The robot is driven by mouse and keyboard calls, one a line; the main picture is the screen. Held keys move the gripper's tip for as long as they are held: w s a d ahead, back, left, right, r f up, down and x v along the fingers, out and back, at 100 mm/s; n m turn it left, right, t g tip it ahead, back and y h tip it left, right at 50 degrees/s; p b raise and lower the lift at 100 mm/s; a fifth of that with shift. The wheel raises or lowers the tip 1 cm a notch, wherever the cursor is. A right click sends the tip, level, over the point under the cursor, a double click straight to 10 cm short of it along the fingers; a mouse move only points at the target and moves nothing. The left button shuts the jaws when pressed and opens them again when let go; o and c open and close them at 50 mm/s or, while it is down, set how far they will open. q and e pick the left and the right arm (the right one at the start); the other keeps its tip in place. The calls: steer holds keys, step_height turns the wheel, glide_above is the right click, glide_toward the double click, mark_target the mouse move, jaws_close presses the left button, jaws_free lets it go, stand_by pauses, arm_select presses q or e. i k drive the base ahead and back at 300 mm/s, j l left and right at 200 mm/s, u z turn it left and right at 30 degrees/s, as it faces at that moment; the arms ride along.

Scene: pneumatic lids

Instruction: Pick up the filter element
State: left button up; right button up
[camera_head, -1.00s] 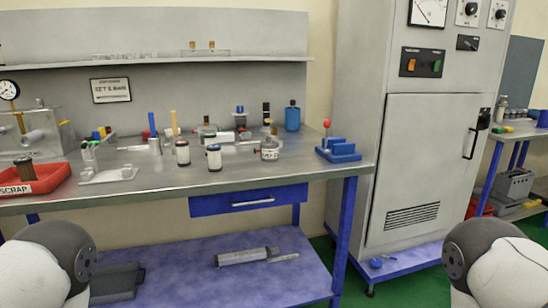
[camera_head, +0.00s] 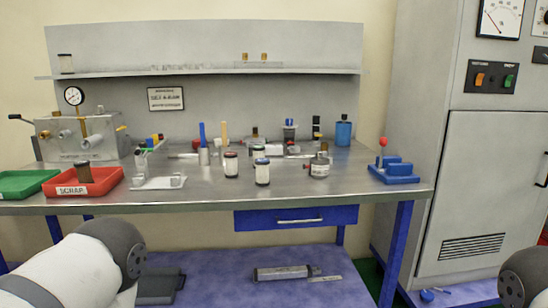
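Several small cylinders could be the filter element; I cannot tell which one it is. A white cylinder with a dark red-brown top (camera_head: 231,165) stands upright mid-bench. A similar one with a dark blue top (camera_head: 262,172) stands just right of it. A brown-and-dark cylinder (camera_head: 83,172) stands in the red SCRAP tray (camera_head: 97,187). A pale, dark-topped cylinder (camera_head: 66,63) stands at the shelf's left end. Only rounded parts of my arms show at the lower edges; both grippers are out of view.
A green tray (camera_head: 24,183) lies left of the red tray. A gauge rig (camera_head: 75,136) stands behind them. A labelled grey jar (camera_head: 319,167) and a blue stand with a red knob (camera_head: 394,171) are to the right. The bench's front strip is clear. A tall cabinet (camera_head: 480,190) stands right.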

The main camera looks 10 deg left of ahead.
mark_target(262, 163)
steer(key=i+u, duration=0.45)
steer(key=i, duration=1.15)
